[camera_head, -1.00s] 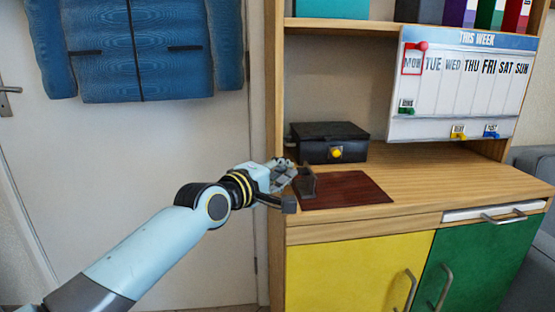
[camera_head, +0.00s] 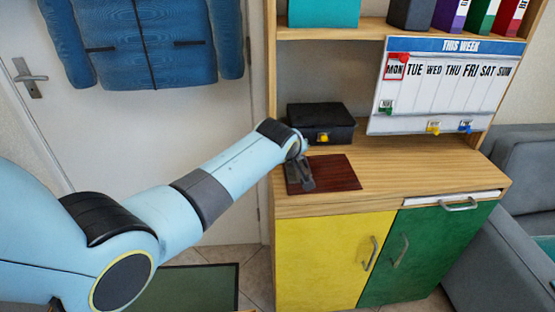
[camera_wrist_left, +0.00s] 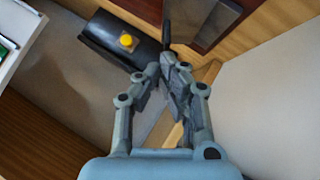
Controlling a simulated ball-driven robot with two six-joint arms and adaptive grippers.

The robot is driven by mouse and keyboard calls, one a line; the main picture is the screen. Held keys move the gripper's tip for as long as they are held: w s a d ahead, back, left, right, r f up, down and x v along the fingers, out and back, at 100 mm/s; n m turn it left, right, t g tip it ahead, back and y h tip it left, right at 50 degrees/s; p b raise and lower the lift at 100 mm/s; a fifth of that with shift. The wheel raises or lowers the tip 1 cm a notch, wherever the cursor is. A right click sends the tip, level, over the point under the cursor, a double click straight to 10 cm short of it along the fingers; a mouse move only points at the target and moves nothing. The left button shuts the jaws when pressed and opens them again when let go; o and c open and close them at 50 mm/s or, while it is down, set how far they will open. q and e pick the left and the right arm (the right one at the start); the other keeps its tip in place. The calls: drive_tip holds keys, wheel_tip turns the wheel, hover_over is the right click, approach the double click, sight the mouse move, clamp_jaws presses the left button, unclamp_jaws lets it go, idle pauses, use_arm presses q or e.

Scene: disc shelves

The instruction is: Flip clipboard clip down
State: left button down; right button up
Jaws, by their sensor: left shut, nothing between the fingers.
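The clipboard is a dark red-brown board (camera_head: 338,172) lying on the wooden desktop; part of it also shows at the top of the left wrist view (camera_wrist_left: 205,22). Its dark clip (camera_wrist_left: 166,32) shows in the left wrist view as a thin upright piece at the board's edge. My left gripper (camera_wrist_left: 166,60) is shut and empty, its fingertips close to the clip; I cannot tell whether they touch. In the head view the left gripper (camera_head: 303,172) is over the board's left end, and grey finger and clip parts overlap there. My right gripper is not in view.
A black box (camera_head: 320,120) with a yellow knob stands behind the clipboard. A week calendar board (camera_head: 440,95) stands at the back right. The desktop (camera_head: 420,165) right of the clipboard is clear. Yellow and green cabinet doors are below.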

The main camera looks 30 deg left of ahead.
use_arm(q)
drive_tip(key=shift+w+d+f+m+g+y+b, duration=0.25)
drive_tip(key=shift+w+d+m+g+y+b, duration=0.15)
drive_tip(key=shift+w+d+m+g+y, duration=0.15)
drive_tip(key=shift+w+d+f+g+y+b, duration=0.1)
drive_tip(key=shift+d+f+g+y+b, duration=0.05)
drive_tip(key=shift+d+g+y+b, duration=0.15)
drive_tip(key=shift+a+r, duration=0.1)
drive_tip(key=shift+r, duration=0.2)
drive_tip(key=shift+r+p, duration=0.6)
drive_tip(key=shift+p, duration=0.15)
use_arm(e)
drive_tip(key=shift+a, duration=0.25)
